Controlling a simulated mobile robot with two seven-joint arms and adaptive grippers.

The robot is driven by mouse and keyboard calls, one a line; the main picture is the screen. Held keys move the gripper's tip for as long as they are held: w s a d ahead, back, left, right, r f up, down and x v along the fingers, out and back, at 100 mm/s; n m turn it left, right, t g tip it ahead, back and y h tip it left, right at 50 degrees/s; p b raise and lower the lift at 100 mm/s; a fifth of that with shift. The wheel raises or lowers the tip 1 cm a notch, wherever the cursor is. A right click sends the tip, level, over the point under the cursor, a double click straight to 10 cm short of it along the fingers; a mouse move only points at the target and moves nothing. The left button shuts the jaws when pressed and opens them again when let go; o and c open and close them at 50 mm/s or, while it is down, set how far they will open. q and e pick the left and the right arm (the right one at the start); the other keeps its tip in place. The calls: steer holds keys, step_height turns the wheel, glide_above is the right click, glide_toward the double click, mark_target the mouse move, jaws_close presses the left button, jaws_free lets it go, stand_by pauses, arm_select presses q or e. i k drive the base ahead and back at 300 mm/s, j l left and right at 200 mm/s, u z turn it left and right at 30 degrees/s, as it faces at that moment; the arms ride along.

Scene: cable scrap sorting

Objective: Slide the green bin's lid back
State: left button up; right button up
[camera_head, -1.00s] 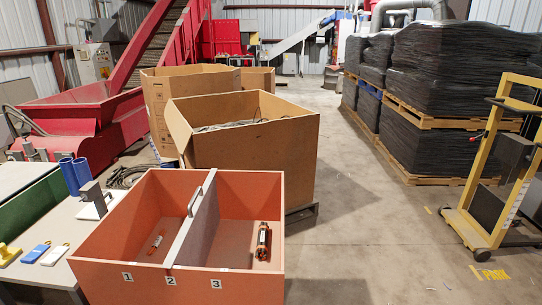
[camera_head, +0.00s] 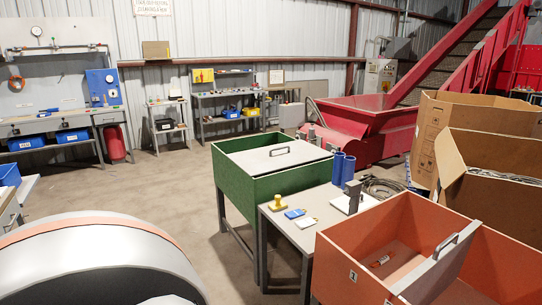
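The green bin (camera_head: 237,196) stands on legs in the middle of the view. Its pale grey flat lid (camera_head: 262,162) lies across much of the top, with a dark handle (camera_head: 280,150) on it. A strip of the green interior shows along the far left side of the top, beside the lid. Whatever lies in the bin is hidden. Neither of my grippers is in view, so nothing of mine is seen touching the lid.
An orange divided bin (camera_head: 342,269) stands nearer right. Open floor (camera_head: 180,190) lies left of the green bin.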

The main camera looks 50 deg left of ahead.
mark_target(266, 159)
steer(key=u, duration=1.6)
steer(key=i+j+z, duration=0.1)
steer(key=z, duration=0.4)
steer(key=i+j+z, duration=0.2)
steer(key=z, duration=0.3)
steer(key=i+j+z, duration=0.15)
steer(key=j, duration=0.15)
steer(key=i+j+z, duration=0.15)
steer(key=j, duration=0.15)
steer(key=j+z, duration=0.15)
steer(key=j, duration=0.15)
steer(key=i+j, duration=0.15)
steer(key=j, duration=0.3)
steer(key=i+j+z, duration=0.15)
steer(key=j, duration=0.8)
steer(key=i+j+z, duration=0.15)
steer(key=j, duration=0.35)
